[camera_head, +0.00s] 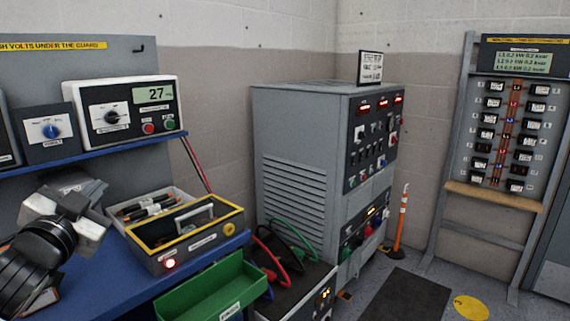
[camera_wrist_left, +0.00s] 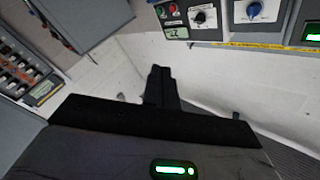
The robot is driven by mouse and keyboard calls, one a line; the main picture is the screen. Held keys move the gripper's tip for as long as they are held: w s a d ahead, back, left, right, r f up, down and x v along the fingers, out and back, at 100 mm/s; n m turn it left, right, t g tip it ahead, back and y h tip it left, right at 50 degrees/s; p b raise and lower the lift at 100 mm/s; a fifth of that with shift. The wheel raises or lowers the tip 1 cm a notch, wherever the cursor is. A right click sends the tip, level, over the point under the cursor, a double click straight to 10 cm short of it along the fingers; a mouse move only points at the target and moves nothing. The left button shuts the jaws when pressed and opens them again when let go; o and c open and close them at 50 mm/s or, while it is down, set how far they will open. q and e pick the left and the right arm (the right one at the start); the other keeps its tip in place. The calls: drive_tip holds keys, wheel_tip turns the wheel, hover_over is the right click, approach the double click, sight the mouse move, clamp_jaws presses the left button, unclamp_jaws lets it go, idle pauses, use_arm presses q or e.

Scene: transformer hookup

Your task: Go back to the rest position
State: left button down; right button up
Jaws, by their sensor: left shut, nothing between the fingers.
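My left gripper (camera_head: 78,205) is at the left edge of the head view, at the end of my dark arm, in front of the blue bench. Its fingers are hard to make out there. In the left wrist view its dark fingers (camera_wrist_left: 160,84) are together, with nothing between them, against a pale wall. My right gripper is in neither view.
A grey box with a yellow rim (camera_head: 185,237) and a green bin (camera_head: 212,290) stand close right of my left gripper. A meter (camera_head: 125,108) sits on the shelf behind. A grey cabinet (camera_head: 292,160) and breaker board (camera_head: 505,130) stand farther right.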

use_arm(q)
drive_tip(key=s+d+f+n+g+h, duration=0.1)
drive_tip(key=s+d+f+g, duration=0.2)
drive_tip(key=f, duration=0.9)
drive_tip(key=s+d+f+g+h, duration=0.2)
drive_tip(key=d+f, duration=0.3)
drive_tip(key=f, duration=0.7)
drive_tip(key=s+d+f+n+g, duration=0.1)
drive_tip(key=s+d+f+g, duration=0.1)
drive_tip(key=s+d+f, duration=0.3)
drive_tip(key=s+d+f+n+g+h, duration=0.1)
drive_tip(key=s+d+f, duration=0.3)
drive_tip(key=s+f, duration=0.6)
drive_tip(key=shift+s+d+n+g, duration=0.4)
drive_tip(key=shift+s+n+g, duration=0.1)
drive_tip(key=shift+s, duration=0.4)
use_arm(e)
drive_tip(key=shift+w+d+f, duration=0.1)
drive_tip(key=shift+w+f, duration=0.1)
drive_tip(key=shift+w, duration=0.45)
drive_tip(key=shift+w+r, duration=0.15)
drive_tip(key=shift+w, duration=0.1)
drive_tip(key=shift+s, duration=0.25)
